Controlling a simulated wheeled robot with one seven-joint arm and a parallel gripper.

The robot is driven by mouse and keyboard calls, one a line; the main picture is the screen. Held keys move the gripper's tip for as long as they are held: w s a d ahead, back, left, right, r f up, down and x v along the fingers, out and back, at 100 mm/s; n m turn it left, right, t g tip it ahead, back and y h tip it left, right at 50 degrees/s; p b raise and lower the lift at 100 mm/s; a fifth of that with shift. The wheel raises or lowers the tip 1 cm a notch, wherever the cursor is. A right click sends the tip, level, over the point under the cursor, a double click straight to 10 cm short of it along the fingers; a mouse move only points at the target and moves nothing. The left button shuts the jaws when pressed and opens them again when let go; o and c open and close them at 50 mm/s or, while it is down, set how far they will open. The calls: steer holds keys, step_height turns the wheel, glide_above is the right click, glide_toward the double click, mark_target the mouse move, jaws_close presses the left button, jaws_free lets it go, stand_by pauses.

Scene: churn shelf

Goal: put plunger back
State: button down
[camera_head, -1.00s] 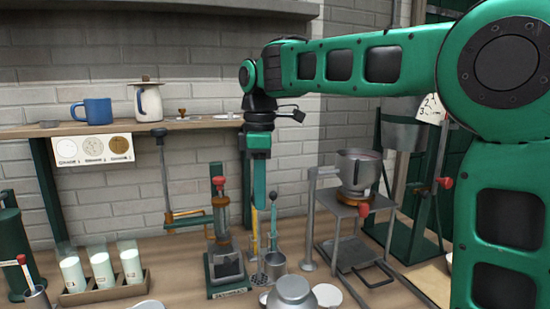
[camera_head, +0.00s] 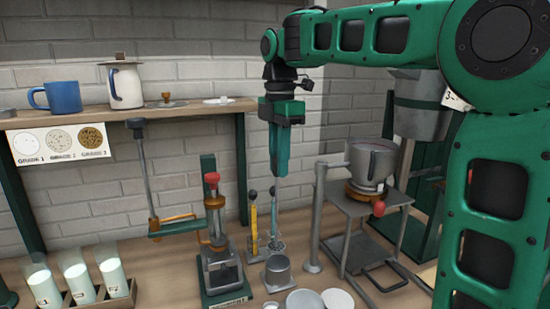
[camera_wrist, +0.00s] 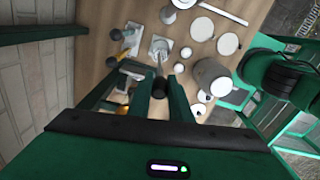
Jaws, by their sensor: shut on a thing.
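My gripper (camera_head: 280,165) points down in front of the brick wall, above the bench, with its fingers close together. In the wrist view a dark round knob (camera_wrist: 160,88) sits between the fingers, which are shut on it. A thin shaft appears to run from it toward the bench; I take this to be the plunger. In the head view a perforated disc (camera_head: 275,246) shows low under the gripper, apparently at the shaft's end. Whether it touches anything below is unclear.
A green press (camera_head: 222,265) is to the left, a grey post (camera_head: 316,220) and a metal stand with a pot (camera_head: 370,165) to the right. Glasses in a tray (camera_head: 85,295) are far left. A shelf (camera_head: 200,110) hangs behind.

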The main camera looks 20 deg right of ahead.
step_height(320, 180, down, 11)
steer(key=shift+r, duration=0.2)
stand_by(1.1)
steer(key=shift+d, duration=0.1)
steer(key=c, duration=1.5)
jaws_free()
steer(key=shift+c, duration=0.2)
step_height(320, 180, up, 11)
steer(key=shift+f, duration=0.15)
steer(key=s+d+f+m, duration=1)
steer(key=s+d+m, duration=0.3)
steer(key=s+m, duration=0.1)
steer(key=s+d+f+m, duration=0.4)
steer(key=s+f+m, duration=0.7)
steer(key=s, duration=0.4)
steer(key=shift+s+f+m, duration=0.2)
steer(key=shift+s+m, duration=0.1)
steer(key=shift+m, duration=0.3)
